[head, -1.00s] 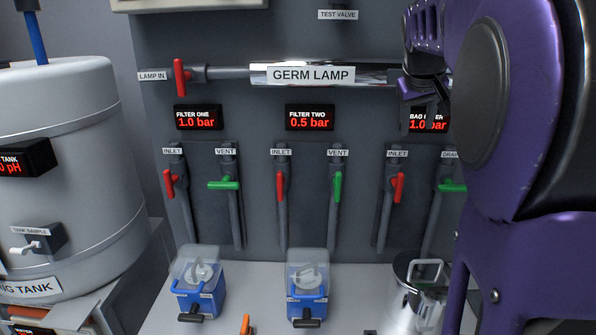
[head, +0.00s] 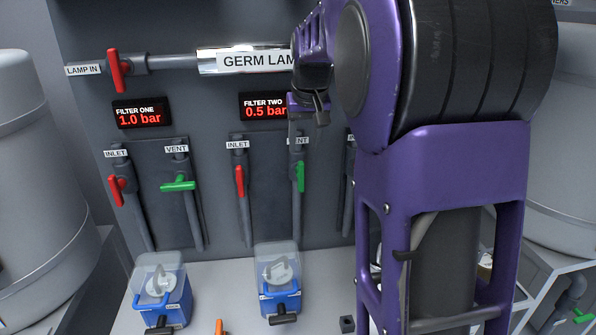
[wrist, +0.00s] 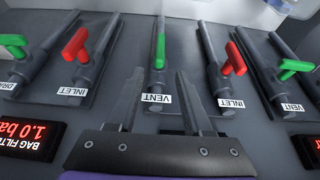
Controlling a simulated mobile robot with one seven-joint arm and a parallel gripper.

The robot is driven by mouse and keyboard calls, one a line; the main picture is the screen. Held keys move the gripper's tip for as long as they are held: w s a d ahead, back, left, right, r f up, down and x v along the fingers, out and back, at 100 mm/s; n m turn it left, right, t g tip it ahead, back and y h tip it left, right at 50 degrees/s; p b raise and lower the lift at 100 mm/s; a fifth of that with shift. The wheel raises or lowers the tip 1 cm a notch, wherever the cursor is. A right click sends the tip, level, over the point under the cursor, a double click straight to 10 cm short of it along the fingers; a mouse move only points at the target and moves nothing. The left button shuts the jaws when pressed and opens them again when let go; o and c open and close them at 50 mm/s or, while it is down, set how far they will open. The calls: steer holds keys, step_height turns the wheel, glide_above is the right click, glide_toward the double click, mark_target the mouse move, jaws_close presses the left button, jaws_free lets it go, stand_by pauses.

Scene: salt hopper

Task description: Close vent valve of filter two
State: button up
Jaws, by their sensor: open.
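The filter two vent valve has a green handle (head: 300,176), which lies upright along its grey pipe. In the wrist view the same handle (wrist: 160,48) lies in line with the pipe, centred beyond my fingertips. My gripper (wrist: 158,90) is open and empty, its two fingers apart on either side of the VENT label (wrist: 156,98) and not touching the handle. In the head view my gripper (head: 319,108) hangs above the handle and partly covers the label. The filter two display (head: 265,107) reads 0.5 bar.
The filter two inlet's red handle (head: 240,181) is just left. Filter one's green vent handle (head: 178,186) sits crosswise to its pipe. A blue clear-lidded box (head: 279,300) stands on the bench below. The germ lamp tube (head: 206,62) runs above.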

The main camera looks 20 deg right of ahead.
mark_target(302, 164)
steer(key=x, duration=1)
steer(key=shift+b, duration=0.3)
jaws_close()
